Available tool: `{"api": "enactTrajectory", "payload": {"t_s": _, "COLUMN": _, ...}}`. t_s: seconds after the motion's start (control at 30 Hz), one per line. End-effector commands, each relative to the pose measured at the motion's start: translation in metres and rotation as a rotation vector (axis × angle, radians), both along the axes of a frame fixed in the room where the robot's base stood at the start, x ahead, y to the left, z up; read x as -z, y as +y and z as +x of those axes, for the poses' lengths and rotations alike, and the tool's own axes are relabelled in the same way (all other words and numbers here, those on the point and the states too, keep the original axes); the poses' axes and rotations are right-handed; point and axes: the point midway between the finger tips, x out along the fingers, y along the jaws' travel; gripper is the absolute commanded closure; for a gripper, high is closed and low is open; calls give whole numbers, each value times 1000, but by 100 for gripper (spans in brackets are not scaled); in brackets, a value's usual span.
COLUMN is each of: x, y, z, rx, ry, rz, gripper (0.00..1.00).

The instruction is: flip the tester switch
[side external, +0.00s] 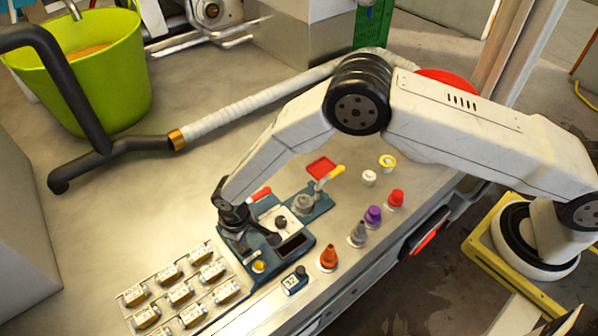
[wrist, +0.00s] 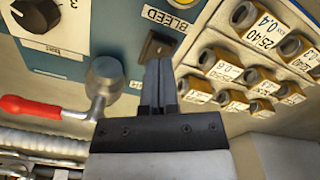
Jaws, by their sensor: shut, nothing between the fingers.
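The blue tester panel (side external: 303,248) stands on the metal bench in the side view, and part of it shows in the wrist view (wrist: 110,30). It carries a black dial (wrist: 35,14) and a "BLEED" label (wrist: 166,17). I cannot tell for certain which part is the switch. My gripper (side external: 236,228) is low over the panel's left end, fingers together and empty. In the wrist view my gripper (wrist: 160,64) has its fingertips at a small dark square fitting (wrist: 158,46) below the label; whether they touch it I cannot tell.
A red-handled lever (wrist: 42,107) sits beside my fingers. A rack of labelled brass fittings (side external: 172,290) lies left of the panel. A white hose (side external: 240,105) and green bucket (side external: 105,75) are behind.

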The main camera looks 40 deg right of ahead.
Motion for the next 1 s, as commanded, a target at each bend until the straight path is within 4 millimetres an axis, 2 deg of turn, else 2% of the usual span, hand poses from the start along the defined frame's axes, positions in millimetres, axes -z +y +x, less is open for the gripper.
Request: {"api": "enactTrajectory", "payload": {"t_s": 1.0, "x": 11, "y": 0, "z": 0, "rx": 0, "ry": 0, "rz": 0, "gripper": 100}}
